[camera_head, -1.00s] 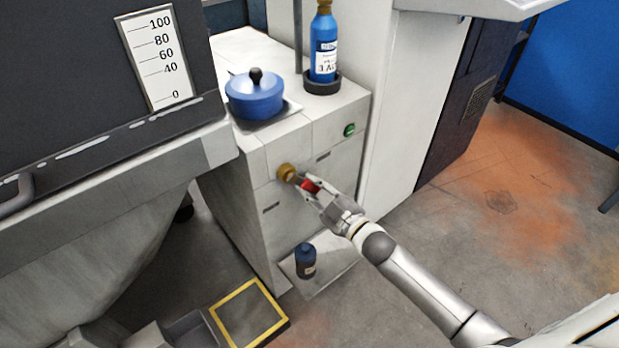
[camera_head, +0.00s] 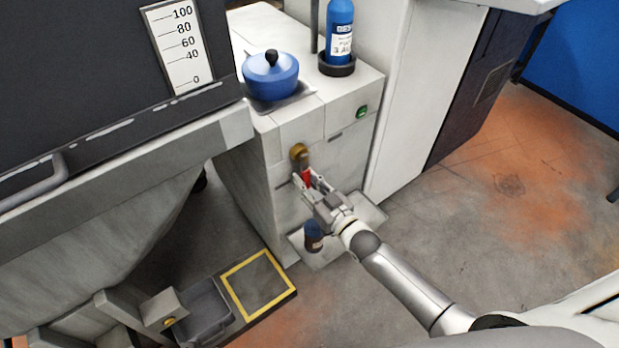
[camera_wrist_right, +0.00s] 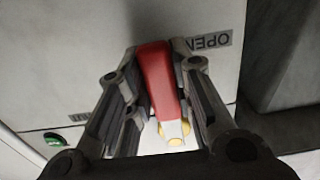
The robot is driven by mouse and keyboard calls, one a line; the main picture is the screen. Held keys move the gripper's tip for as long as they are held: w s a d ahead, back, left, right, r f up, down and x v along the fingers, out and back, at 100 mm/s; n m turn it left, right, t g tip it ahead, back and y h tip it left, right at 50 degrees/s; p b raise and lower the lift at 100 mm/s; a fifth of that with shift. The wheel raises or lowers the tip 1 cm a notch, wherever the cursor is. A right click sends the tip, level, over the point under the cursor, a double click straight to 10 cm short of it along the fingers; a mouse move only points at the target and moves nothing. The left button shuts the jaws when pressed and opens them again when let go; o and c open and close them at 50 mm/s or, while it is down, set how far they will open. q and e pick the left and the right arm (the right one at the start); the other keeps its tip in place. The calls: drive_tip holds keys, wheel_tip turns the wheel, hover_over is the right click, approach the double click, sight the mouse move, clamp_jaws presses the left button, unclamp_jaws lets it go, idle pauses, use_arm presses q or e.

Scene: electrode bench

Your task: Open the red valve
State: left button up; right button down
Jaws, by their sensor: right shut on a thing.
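The red valve has a brass body (camera_head: 299,153) on the front of the white cabinet. Its red handle (camera_head: 307,175) points down and slightly right from the body. My right gripper (camera_head: 309,182) is shut on the handle, which partly hides between the fingers. Another label is mostly hidden behind the left finger. My left gripper is not in view.
A blue pot (camera_head: 271,77) and a blue bottle (camera_head: 340,35) stand on the cabinet. A green button (camera_head: 362,112) is on its front. A small dark bottle (camera_head: 313,237) stands on a low plate beneath my gripper. Open floor lies to the right.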

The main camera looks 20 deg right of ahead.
drive_tip(key=shift+a+f, duration=0.1)
idle(0.4)
drive_tip(key=c, duration=1.2)
unclamp_jaws()
drive_tip(key=shift+c, duration=0.2)
drive_tip(key=v, duration=1.2)
